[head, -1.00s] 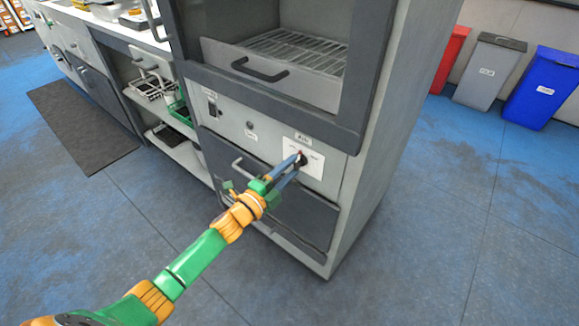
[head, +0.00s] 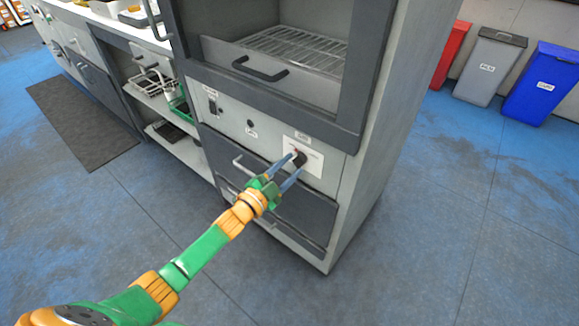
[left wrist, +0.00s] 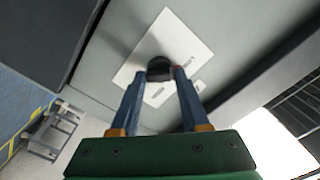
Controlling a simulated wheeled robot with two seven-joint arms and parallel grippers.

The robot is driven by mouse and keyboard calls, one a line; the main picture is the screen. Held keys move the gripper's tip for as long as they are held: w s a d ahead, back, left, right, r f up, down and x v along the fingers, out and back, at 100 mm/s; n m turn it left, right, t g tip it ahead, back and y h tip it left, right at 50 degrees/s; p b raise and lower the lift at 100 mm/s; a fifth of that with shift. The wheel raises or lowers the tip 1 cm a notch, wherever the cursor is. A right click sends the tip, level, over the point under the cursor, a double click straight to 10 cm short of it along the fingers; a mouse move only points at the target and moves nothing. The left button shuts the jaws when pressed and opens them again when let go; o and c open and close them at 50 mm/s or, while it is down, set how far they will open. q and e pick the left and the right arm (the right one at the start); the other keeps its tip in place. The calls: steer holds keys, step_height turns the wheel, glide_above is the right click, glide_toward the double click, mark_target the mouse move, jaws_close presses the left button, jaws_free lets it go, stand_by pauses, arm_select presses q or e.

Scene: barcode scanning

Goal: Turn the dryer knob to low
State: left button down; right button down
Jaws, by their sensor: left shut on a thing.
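The dryer knob (head: 299,158) is a dark round knob on a white label plate (head: 315,163) on the front panel of the grey dryer (head: 262,127). My left gripper (head: 296,164) has its two blue fingers at the knob, one on each side, shut on it. The left wrist view shows the black knob (left wrist: 160,68) between the fingertips (left wrist: 160,73), with the white plate (left wrist: 190,52) behind it. The plate's small print is too small to read. My right gripper is in no view.
An open compartment with a wire rack (head: 300,50) and a handle (head: 259,71) is above the panel. A drawer handle (head: 240,164) is below it. Shelves (head: 160,110) stand at the left. Red, grey and blue bins (head: 545,85) stand at the back right. The blue floor (head: 420,240) is clear.

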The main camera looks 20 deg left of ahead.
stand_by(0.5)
arm_select(q)
steer(key=shift+c, duration=1.9)
jaws_free()
steer(key=p+v, duration=0.1)
steer(key=v, duration=0.6)
